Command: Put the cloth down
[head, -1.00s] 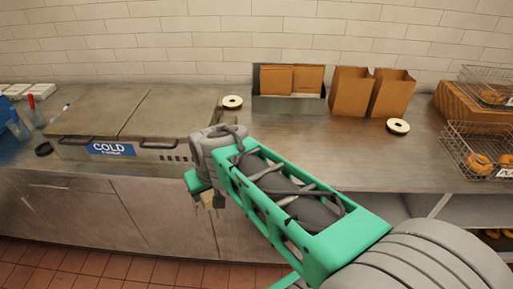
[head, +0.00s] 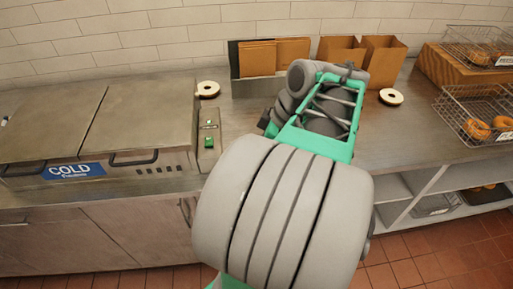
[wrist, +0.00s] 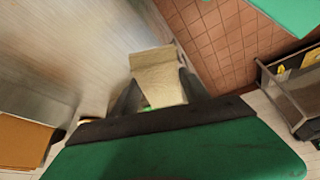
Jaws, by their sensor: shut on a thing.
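The cloth (wrist: 158,75) is a pale beige, folded-looking piece in the wrist view. My gripper (wrist: 158,92) is shut on it, with a dark finger on each side. The cloth appears over or near the edge of the metal counter (wrist: 75,50), with floor tiles on the other side. I cannot tell whether it touches the counter. In the head view, my arm hides both the gripper and the cloth.
The counter in the head view (head: 400,140) has clear room at its middle right. Brown paper bags (head: 383,62) and a tan-filled holder (head: 258,88) stand at the back. Wire baskets of bagels (head: 478,125) are right. The cold unit (head: 90,125) is left.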

